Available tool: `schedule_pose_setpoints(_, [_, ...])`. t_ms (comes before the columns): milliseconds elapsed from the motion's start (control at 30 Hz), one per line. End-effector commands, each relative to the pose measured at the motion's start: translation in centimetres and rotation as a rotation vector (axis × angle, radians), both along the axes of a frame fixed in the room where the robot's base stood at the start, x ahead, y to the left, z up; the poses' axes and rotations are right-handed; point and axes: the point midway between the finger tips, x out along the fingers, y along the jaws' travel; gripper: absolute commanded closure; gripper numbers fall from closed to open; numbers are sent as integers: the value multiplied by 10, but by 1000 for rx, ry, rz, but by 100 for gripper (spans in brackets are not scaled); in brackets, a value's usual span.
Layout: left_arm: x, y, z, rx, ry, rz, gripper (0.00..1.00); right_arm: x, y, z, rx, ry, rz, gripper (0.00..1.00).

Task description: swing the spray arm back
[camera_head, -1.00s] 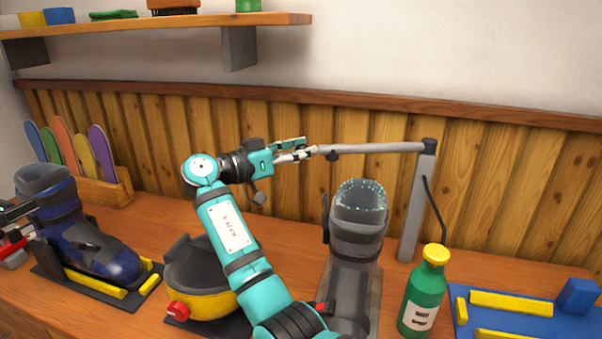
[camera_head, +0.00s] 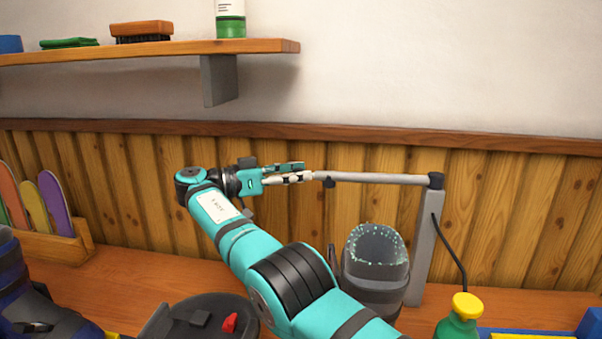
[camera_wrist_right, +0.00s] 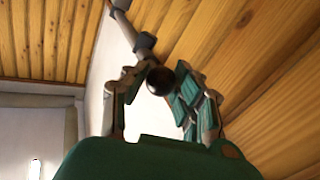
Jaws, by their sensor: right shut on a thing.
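The spray arm (camera_head: 375,177) is a thin grey bar. It runs level to the left from the top of an upright grey post (camera_head: 425,235). My right gripper (camera_head: 300,173) is shut on the free left end of the spray arm. In the right wrist view the spray arm (camera_wrist_right: 128,27) comes down between the two fingers of the right gripper (camera_wrist_right: 155,88), with a dark round end between them. A grey boot (camera_head: 375,280) with a speckled top stands below the arm, just left of the post. My left gripper is out of view.
A green bottle with a yellow cap (camera_head: 466,306) stands right of the post, near a hanging dark hose (camera_head: 452,250). A dark pan (camera_head: 185,312) and a blue boot (camera_head: 15,285) are at the left. A shelf (camera_head: 150,51) hangs above on the wall.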

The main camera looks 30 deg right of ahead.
Motion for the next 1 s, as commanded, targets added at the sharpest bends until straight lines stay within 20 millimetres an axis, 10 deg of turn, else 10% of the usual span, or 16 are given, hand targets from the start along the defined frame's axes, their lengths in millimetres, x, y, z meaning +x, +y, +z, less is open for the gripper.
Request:
schedule_pose_setpoints(533, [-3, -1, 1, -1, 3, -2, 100, -2, -1, 0, -4, 3, -13, 100])
schedule_pose_setpoints(567, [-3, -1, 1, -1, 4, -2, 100, -2, -1, 0, -4, 3, -13, 69])
schedule_pose_setpoints(733, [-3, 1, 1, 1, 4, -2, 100, -2, 0, 0, -4, 3, -13, 47])
schedule_pose_setpoints(1000, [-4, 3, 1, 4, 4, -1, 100, -2, 1, 0, -4, 3, -10, 47])
